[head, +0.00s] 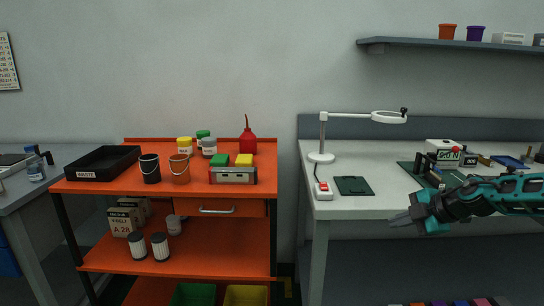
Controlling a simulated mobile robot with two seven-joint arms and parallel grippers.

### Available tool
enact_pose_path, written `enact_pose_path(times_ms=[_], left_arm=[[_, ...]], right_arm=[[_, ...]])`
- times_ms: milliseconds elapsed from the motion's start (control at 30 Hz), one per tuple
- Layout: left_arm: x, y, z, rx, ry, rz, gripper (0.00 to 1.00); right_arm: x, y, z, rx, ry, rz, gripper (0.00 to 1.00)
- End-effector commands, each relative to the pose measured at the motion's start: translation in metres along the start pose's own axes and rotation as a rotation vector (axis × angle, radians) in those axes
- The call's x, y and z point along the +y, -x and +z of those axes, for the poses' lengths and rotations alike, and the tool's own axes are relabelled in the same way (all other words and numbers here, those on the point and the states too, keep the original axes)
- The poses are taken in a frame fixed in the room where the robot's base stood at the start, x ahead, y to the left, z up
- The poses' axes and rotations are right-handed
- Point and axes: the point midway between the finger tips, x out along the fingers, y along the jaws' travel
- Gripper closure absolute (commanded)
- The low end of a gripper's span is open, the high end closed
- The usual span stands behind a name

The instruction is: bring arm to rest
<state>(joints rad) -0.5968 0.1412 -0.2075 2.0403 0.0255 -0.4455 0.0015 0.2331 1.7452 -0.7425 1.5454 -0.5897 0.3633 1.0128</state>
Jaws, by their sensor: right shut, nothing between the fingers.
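My right gripper (401,220) comes in from the right on a teal and black arm. Its grey fingers are shut with nothing between them and point left. In the picture it shows in front of the near edge of the white workbench (385,203). My left gripper is not in view.
An orange cart (118,184) with a black tray (103,163), cans and an oil can (248,141) stands left. A wall shelf (440,43) hangs above.

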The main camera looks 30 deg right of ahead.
Motion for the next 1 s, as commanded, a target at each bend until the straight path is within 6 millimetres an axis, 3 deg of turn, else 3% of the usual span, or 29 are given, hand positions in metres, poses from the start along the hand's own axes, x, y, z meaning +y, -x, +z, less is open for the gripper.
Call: enact_pose_path(times_ms=[33,200,400,700,1000], left_arm=[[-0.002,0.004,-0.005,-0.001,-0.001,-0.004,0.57],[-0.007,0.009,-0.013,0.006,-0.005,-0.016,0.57],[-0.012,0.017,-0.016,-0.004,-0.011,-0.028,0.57],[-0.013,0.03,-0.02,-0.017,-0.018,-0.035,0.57],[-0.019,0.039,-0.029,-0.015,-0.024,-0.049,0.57]], right_arm=[[-0.022,-0.024,-0.025,0.071,-0.027,-0.01,1.0],[-0.084,-0.079,-0.099,0.243,-0.128,0.007,1.0],[-0.15,-0.107,-0.176,0.36,-0.31,0.044,1.0],[-0.227,-0.103,-0.26,0.36,-0.657,0.089,1.0],[-0.286,-0.074,-0.298,0.207,-0.993,0.079,1.0]])
